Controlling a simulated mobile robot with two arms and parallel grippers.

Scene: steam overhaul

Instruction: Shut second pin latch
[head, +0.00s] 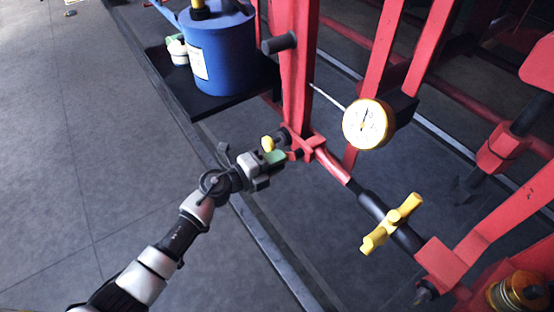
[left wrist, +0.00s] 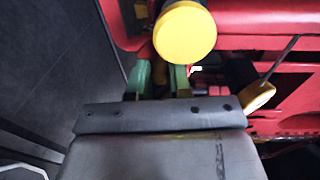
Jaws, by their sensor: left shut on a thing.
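A pin latch with a round yellow knob (head: 267,143) sits at the foot of the red upright post. The knob also shows large in the left wrist view (left wrist: 185,32), just beyond my fingers. My left gripper (head: 277,156) is at this latch, with its green fingertips beside the knob. In the left wrist view the fingers (left wrist: 160,78) stand a little apart, closed on a narrow dark part of the latch below the knob. The knob and my gripper's body hide most of the held part. My right gripper is not in view.
A round yellow-rimmed gauge (head: 367,124) is right of the post. A blue can (head: 222,50) stands on a black shelf (head: 205,100). Grey floor on the left is clear.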

